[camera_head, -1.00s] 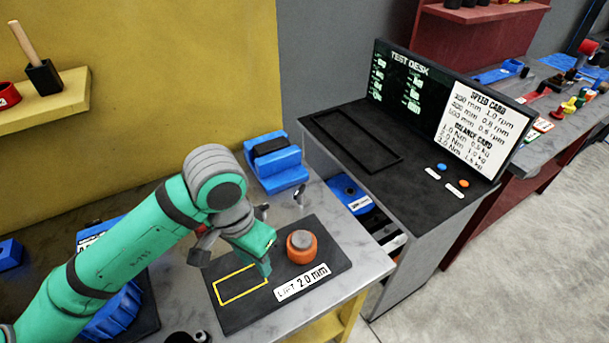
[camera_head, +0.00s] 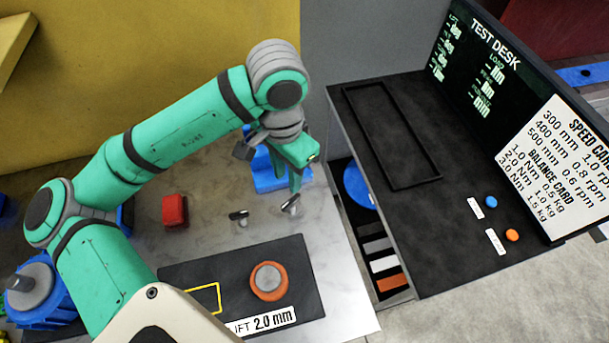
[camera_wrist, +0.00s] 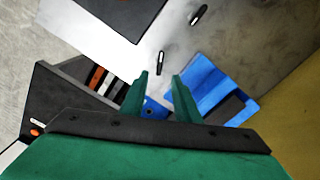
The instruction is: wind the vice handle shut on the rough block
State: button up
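The blue vice (camera_head: 268,180) stands at the back of the grey bench, partly hidden behind my arm. It also shows in the wrist view (camera_wrist: 198,82), with a dark slab (camera_wrist: 228,106) in it; I cannot tell whether this is the rough block or a jaw. My gripper (camera_head: 297,184) points down beside the vice's right side in the head view. Its two fingers (camera_wrist: 160,86) are apart with nothing held between them. Two small metal handle-like pieces, one left (camera_head: 239,217) and one right (camera_head: 290,206), stand in front of the vice; whether either is its handle is unclear.
A red block (camera_head: 174,211) sits on the bench left of the handles. A black mat (camera_head: 305,275) with an orange-ringed puck (camera_head: 268,281) lies in front. The black test desk (camera_head: 420,210) stands right, across a gap with shelves. The bench around the handles is clear.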

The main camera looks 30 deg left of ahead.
aim_at(291, 200)
notch_tip(291, 200, down, 11)
jog(key=shift+w+r, duration=0.15)
dwell(0.4)
jog(key=shift+c, duration=0.2)
grip_shut()
